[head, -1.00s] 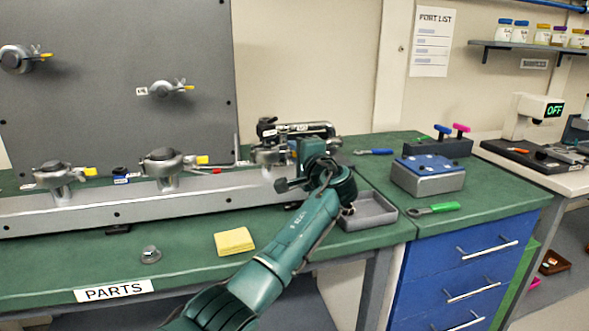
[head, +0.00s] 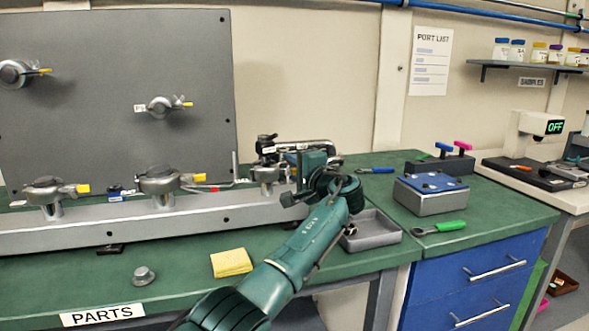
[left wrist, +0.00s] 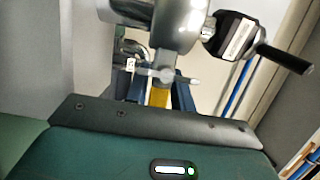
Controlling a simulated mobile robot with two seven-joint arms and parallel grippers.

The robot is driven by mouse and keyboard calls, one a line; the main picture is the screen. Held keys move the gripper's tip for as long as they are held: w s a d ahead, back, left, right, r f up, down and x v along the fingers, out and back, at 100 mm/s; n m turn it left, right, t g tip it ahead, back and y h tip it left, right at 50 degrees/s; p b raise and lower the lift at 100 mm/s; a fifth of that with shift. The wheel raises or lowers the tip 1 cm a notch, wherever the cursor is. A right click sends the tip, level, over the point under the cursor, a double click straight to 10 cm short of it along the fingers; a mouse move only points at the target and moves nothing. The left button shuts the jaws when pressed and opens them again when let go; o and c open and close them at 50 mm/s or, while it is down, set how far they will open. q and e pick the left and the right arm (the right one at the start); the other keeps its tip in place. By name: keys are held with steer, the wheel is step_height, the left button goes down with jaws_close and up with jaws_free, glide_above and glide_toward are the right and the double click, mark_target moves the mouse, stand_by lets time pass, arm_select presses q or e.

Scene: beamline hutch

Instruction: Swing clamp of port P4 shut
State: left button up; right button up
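Silver ports with hinged clamps and yellow-tipped parts stand on a grey rail. The right-hand rail port (head: 265,174) is next to my left gripper (head: 296,172), and the arm partly hides the area behind it. I cannot read which port is P4. In the left wrist view, a silver port body (left wrist: 165,22) fills the top, with a small wing-nut part (left wrist: 165,76) and a yellow tab (left wrist: 159,96) below it. My gripper's dark blue fingers (left wrist: 154,92) stand on either side of the yellow tab, apparently with gaps. My right gripper is not in view.
Other rail ports (head: 160,181) stand to the left, and a panel (head: 110,100) with more ports rises behind. A dark device (head: 295,150) is close behind my gripper. A grey tray (head: 372,238) lies to the right. Yellow notes (head: 231,262) lie in front.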

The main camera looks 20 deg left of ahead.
arm_select(q)
steer(key=shift+o, duration=1.1)
steer(key=shift+d, duration=0.15)
steer(key=shift+f, duration=0.1)
steer(key=shift+s+d, duration=0.1)
steer(key=shift+s, duration=0.05)
steer(key=v, duration=1.3)
